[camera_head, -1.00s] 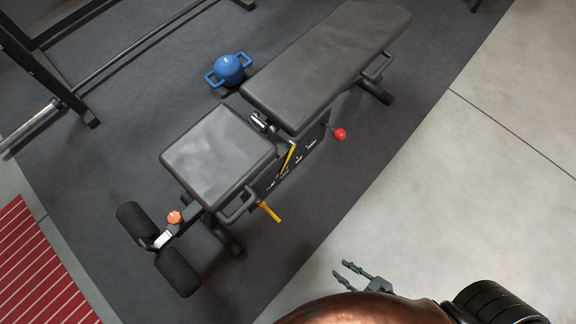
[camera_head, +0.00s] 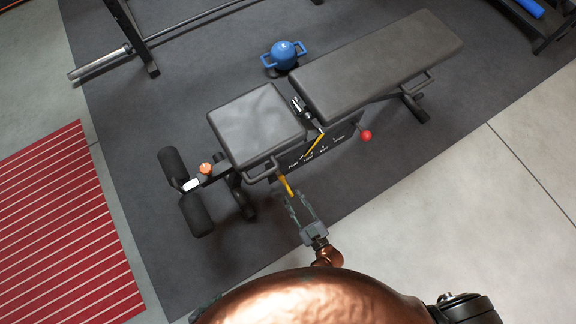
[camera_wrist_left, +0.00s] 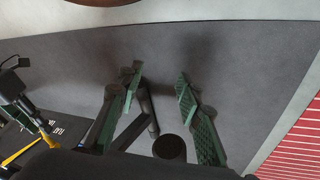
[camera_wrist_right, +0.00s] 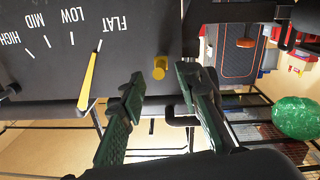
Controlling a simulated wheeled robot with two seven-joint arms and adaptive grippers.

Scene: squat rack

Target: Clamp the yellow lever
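The yellow lever (camera_head: 286,185) sticks out below the front side of the bench seat (camera_head: 256,125). In the right wrist view its round yellow end (camera_wrist_right: 160,66) faces the camera, framed between the fingertips. My right gripper (camera_head: 299,199) is open, its fingers pointing at the lever's end; whether they overlap it in depth I cannot tell. The right gripper also shows in its own wrist view (camera_wrist_right: 160,84). My left gripper (camera_wrist_left: 157,82) is open and empty above the dark mat in the left wrist view.
A yellow pointer (camera_wrist_right: 89,76) lies on the black FLAT/LOW/MID/HIGH panel (camera_wrist_right: 120,55) beside the lever. A red knob (camera_head: 366,136) and black foam rollers (camera_head: 197,214) stick out from the bench. Mat in front is clear.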

